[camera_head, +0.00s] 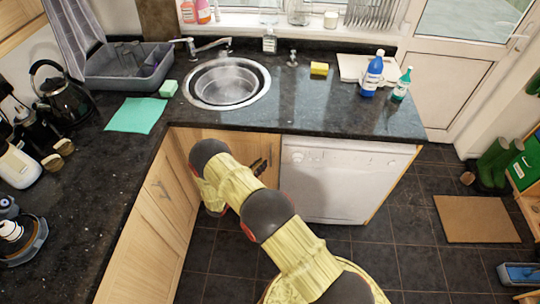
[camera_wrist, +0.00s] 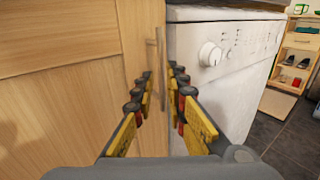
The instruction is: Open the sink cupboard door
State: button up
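The sink cupboard door (camera_wrist: 60,90) is pale wood, fills the left of the wrist view and looks closed. In the head view, part of the sink cupboard door (camera_head: 232,137) shows under the worktop, left of the dishwasher, with my arm hiding much of it. A vertical metal bar handle (camera_wrist: 159,55) stands near the door's right edge. My gripper (camera_wrist: 160,85) is open, its two fingers apart and pointing at the door, with the handle lined up between them. I cannot tell whether the fingertips reach past the bar. My gripper (camera_head: 261,167) is partly hidden by my arm in the head view.
The white dishwasher (camera_wrist: 215,70) is close on the right of my gripper. Another wooden cupboard front (camera_head: 160,210) meets the sink run at the left corner. The granite worktop (camera_head: 300,110) overhangs above. Dark tiled floor (camera_head: 380,225) lies open to the right, with a mat (camera_head: 475,219).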

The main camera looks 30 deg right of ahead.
jog(key=shift+b+x, duration=0.3)
jog(key=shift+x, duration=3.3)
jog(key=shift+c, duration=0.5)
grip_shut()
jog(key=shift+s+a, duration=0.1)
